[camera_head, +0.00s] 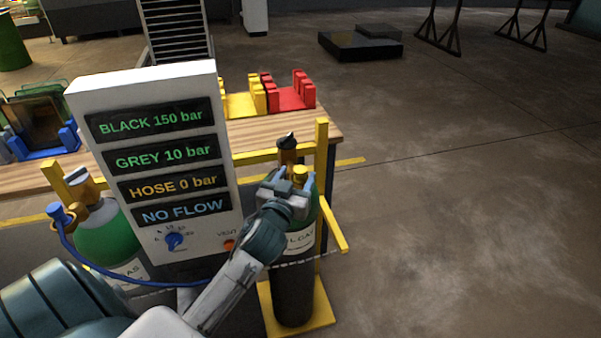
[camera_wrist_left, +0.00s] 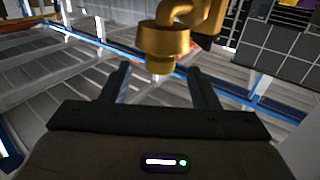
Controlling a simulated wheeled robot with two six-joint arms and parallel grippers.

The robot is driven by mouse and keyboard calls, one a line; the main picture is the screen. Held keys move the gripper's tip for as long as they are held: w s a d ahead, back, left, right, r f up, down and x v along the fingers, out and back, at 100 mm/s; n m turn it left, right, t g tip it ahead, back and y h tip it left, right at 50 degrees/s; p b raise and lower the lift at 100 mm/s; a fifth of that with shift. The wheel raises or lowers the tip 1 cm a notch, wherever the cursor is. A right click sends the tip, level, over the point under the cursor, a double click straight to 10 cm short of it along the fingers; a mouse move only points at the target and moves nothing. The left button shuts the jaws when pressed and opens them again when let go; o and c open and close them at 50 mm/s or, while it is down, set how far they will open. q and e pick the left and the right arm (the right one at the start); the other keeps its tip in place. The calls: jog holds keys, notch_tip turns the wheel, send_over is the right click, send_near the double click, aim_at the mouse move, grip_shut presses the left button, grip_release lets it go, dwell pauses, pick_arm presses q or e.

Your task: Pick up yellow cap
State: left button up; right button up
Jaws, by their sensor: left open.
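The yellow cap (camera_head: 299,173) is on the valve side at the top of the right-hand gas cylinder (camera_head: 294,285), which has a green shoulder and a dark body. My left gripper (camera_head: 288,184) is at this valve and partly hides it. In the left wrist view, a brass-yellow fitting with a round end, which looks like the cap (camera_wrist_left: 162,40), is just beyond and between the fingertips. The left gripper's two fingers (camera_wrist_left: 160,78) are spread apart there, with nothing between them that I can see gripped. My right gripper is not in view.
A white display panel (camera_head: 150,120) with a blue knob stands left of the cylinder. A yellow frame (camera_head: 321,180) runs beside the cylinder. A wooden bench (camera_head: 270,135) with yellow and red holders is behind. A green cylinder (camera_head: 105,240) with a blue hose is at left. The floor at right is clear.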

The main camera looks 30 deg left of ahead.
aim_at(302, 166)
pick_arm(q)
jog(key=shift+w+a+r, duration=0.1)
jog(key=shift+w+r, duration=0.05)
jog(key=shift+w, duration=0.15)
jog(key=p+x, duration=0.2)
jog(key=x, duration=0.2)
jog(key=shift+w+p, duration=0.15)
jog(key=shift+p, duration=0.2)
jog(key=shift+w+f, duration=0.2)
jog(key=shift+f, duration=0.1)
jog(key=shift+s, duration=0.1)
jog(key=c, duration=1)
jog(key=shift+c, duration=0.4)
